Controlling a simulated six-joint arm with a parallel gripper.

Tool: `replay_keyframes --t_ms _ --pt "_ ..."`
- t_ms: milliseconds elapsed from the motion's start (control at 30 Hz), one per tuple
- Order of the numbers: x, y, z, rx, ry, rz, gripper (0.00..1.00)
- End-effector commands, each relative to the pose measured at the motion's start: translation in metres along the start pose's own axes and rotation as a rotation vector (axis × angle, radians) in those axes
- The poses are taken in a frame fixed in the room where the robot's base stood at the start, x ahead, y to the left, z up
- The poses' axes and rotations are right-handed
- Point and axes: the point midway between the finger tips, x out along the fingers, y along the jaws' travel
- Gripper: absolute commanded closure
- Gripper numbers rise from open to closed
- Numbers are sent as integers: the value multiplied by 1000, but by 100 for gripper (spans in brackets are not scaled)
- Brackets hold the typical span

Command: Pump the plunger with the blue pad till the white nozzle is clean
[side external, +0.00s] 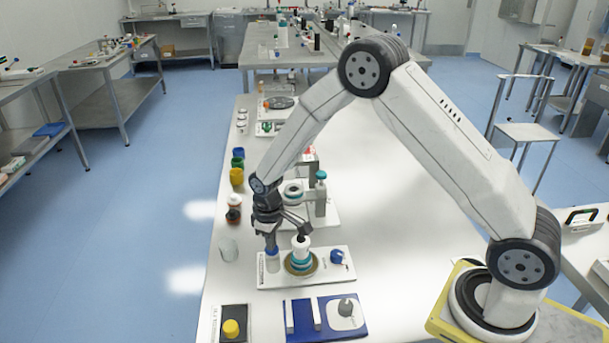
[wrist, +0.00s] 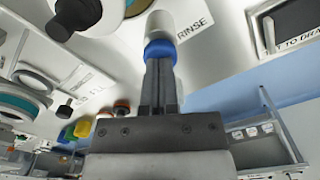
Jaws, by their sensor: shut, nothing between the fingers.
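My gripper (side external: 271,244) points down over the left part of a white plate (side external: 318,278), with its fingers shut and empty. Directly below the fingertips is the blue pad (side external: 272,253) on a pale cylinder, which I take as the plunger. In the wrist view, my shut fingers (wrist: 160,50) overlap the blue pad (wrist: 160,44), with the white cylinder (wrist: 160,24) beyond; whether they touch cannot be told. To its right stands a white upright part (side external: 300,251) with a dark top, possibly the nozzle, inside a turquoise ring. Any dirt on it is too small to see.
A blue knob (side external: 337,256) sits on the plate's right side. A clear cup (side external: 228,248) and coloured jars (side external: 236,177) line the left edge.

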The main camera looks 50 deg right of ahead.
Motion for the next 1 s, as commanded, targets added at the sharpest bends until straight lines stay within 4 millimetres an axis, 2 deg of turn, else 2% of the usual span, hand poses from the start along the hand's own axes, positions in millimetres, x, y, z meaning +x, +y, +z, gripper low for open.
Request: replay_keyframes --t_ms 467,1000 --pt "0 0 0 0 0 0 100" --pt "-22 0 0 0 1 0 100"
